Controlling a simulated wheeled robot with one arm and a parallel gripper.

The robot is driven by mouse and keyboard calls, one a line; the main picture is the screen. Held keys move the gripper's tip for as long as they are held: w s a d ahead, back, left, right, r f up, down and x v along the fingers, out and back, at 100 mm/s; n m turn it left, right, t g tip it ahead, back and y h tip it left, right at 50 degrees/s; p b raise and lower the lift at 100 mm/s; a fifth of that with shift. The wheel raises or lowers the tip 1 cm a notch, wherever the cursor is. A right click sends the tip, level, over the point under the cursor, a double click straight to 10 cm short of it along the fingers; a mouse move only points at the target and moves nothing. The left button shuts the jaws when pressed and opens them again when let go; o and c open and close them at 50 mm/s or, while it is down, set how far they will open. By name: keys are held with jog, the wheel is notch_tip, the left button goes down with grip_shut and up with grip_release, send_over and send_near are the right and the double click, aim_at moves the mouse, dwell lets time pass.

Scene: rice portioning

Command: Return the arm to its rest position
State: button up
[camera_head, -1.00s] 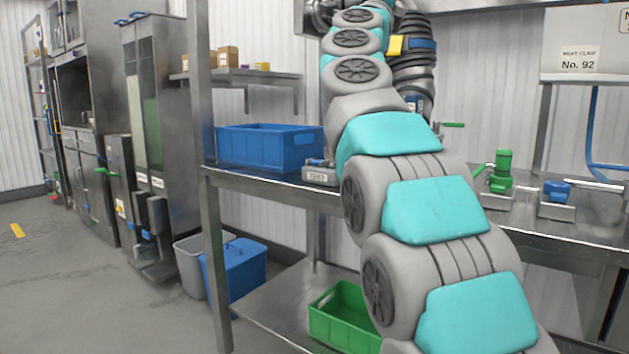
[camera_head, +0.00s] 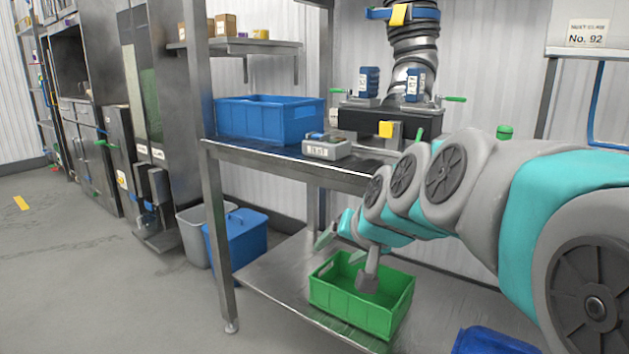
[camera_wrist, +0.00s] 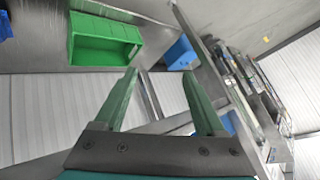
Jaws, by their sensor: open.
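My gripper (camera_head: 335,254) is low in the head view, over the left end of the green bin on the lower shelf. My arm reaches in from the right and bends down to it. In the wrist view my gripper (camera_wrist: 160,73) shows two green fingers spread apart with nothing between them. The wrist partly hides the green bin (camera_head: 345,310), which also shows in the wrist view (camera_wrist: 100,48).
The steel table (camera_head: 270,162) above holds a blue bin (camera_head: 268,122) and a small grey device (camera_head: 326,150). A blue container (camera_head: 238,247) stands on the floor at left. Another blue bin (camera_head: 490,342) lies low at right. Open floor is at far left.

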jog(key=s+d+f+g+h, duration=0.1)
jog(key=s+d+f+g, duration=0.2)
jog(key=s+f, duration=0.3)
jog(key=s+d+f+n+g+h, duration=0.1)
jog(key=s+d+f+g, duration=0.2)
jog(key=s, duration=1.2)
jog(key=s+d+f+n+g+h, duration=0.1)
jog(key=s+d+f+g, duration=0.3)
jog(key=s+f, duration=0.5)
jog(key=shift+s+d+h+p, duration=0.3)
jog(key=shift+s+h+p, duration=0.15)
jog(key=shift+s, duration=0.45)
